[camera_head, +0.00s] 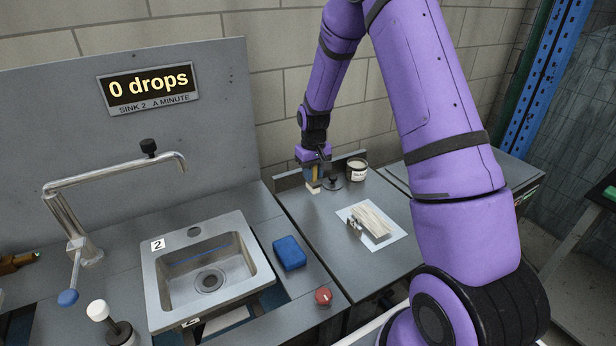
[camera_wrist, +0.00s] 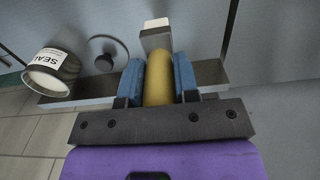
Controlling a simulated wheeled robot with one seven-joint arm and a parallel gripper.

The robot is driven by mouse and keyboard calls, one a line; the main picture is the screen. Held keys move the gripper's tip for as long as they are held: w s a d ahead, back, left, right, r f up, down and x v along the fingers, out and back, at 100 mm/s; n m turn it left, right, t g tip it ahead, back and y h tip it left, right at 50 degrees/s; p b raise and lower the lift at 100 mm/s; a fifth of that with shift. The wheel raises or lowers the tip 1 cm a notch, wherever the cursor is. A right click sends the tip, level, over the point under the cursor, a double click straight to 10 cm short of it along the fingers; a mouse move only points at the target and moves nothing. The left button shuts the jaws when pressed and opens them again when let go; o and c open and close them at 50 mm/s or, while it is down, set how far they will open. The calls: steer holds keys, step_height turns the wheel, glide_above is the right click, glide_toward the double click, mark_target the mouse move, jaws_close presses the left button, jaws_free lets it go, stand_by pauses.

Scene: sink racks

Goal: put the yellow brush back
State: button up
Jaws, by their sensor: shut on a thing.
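The yellow brush (camera_wrist: 158,78) has a rounded yellow handle and a pale head. It lies between the two blue finger pads of my gripper (camera_wrist: 158,80), which is shut on the handle. In the head view, my gripper (camera_head: 314,178) points down at the back of the right-hand counter. The brush's pale head (camera_head: 313,188) shows below it, close to the counter top; I cannot tell whether they touch. A round dark base with a knob (camera_head: 333,182) is just right of the brush, and it also shows in the wrist view (camera_wrist: 107,52).
A jar labelled SEAL (camera_head: 357,172) stands right of the dark base. A bundle of pale sticks (camera_head: 372,220) lies on a white sheet in front. A blue sponge (camera_head: 289,252) and a red knob (camera_head: 323,296) are beside the sink (camera_head: 160,285). A low back ledge borders the counter.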

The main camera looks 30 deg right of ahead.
steer(key=shift+w+d+f, duration=0.2)
steer(key=shift+w+f, duration=1.6)
steer(key=shift+f, duration=0.15)
steer(key=shift+f, duration=0.1)
steer(key=o, duration=1)
